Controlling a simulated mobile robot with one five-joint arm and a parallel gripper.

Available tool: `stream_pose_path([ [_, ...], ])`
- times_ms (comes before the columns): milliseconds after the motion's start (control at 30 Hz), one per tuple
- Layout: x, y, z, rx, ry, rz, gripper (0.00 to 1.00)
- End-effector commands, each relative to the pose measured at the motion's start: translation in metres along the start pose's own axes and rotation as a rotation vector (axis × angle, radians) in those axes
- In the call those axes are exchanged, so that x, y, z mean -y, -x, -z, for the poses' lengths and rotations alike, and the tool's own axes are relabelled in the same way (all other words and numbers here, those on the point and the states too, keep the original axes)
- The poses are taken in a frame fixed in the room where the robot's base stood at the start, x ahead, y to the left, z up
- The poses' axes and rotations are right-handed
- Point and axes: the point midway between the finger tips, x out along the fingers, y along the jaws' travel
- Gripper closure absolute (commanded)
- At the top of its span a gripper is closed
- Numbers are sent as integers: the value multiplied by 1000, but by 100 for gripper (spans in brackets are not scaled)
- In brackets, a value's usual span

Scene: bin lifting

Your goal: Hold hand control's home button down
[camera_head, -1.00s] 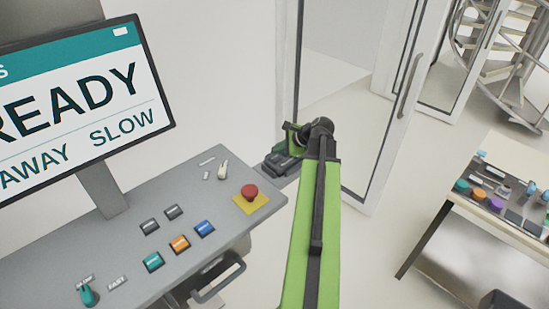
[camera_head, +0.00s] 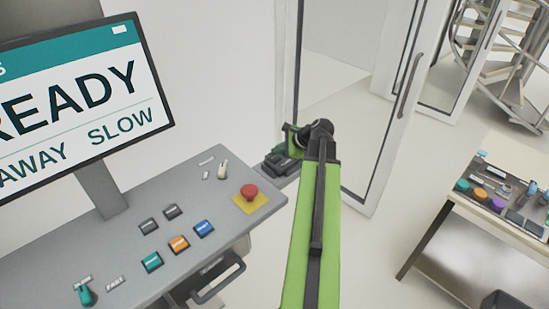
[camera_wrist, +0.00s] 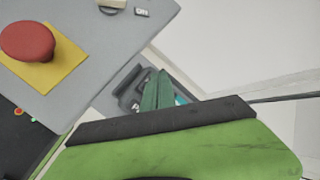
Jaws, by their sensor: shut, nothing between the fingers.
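A dark grey box, which looks like the hand control (camera_head: 277,164), is at the right edge of the console, beside my gripper (camera_head: 290,150). In the wrist view the hand control (camera_wrist: 128,88) lies behind my gripper (camera_wrist: 160,76). My green fingers are shut together with nothing between them, and they cover part of the box. Part of a white label and a bit of teal (camera_wrist: 182,99) show beside the fingers. Which part is the home button cannot be told. Whether the fingertips touch the box cannot be told either.
The grey console (camera_head: 115,245) carries a red mushroom button (camera_head: 249,192) on a yellow plate, several coloured buttons and a teal switch (camera_head: 85,294). A screen (camera_head: 75,105) reading READY stands behind it. A glass door (camera_head: 385,110) and a table (camera_head: 500,200) are to the right.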

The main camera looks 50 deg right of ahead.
Motion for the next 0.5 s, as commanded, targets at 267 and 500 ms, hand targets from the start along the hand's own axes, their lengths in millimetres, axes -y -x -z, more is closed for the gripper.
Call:
stream_pose_path([
  [267,-2,-3,2,0,0,0,100],
  [500,-4,-5,4,0,0,0,100],
])
